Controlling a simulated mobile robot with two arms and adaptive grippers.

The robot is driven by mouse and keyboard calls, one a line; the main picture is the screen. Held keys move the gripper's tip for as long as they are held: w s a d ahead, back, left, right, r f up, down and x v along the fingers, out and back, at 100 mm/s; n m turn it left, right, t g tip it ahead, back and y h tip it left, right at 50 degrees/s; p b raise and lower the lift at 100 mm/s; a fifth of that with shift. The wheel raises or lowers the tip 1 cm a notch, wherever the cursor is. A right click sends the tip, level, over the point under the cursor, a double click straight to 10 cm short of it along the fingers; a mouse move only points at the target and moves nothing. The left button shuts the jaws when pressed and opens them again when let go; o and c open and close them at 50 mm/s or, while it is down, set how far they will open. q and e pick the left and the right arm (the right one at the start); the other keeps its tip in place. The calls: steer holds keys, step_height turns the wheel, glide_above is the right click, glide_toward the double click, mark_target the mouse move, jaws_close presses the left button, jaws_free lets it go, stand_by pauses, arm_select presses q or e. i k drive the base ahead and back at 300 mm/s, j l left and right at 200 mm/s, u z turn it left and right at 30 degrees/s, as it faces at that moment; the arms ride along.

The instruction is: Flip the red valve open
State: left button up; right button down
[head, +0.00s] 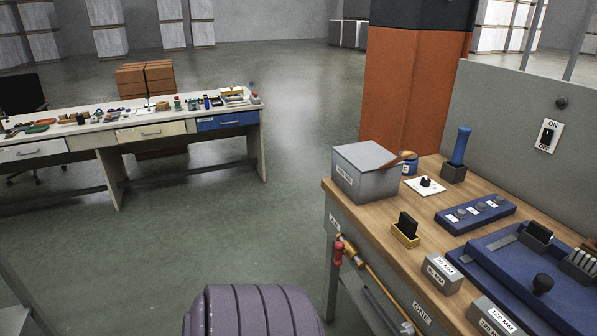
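The red valve (338,253) is small and sits low at the left front of the wooden workbench (440,178). It is at the upper left end of a brass-coloured pipe (381,285) that slants down to the right along the bench's front. The red part looks roughly upright, but it is too small to tell whether the valve is open or shut. Neither of my grippers shows in the head view.
The workbench holds a grey box (366,172), a blue lever (461,146), a blue button panel (475,214) and a large blue tray (478,245). An orange pillar (408,95) stands behind it. A cluttered table (90,137) is at left. Open floor (240,225) lies between.

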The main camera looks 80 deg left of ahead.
mark_target(338, 245)
steer(key=u, duration=2.05)
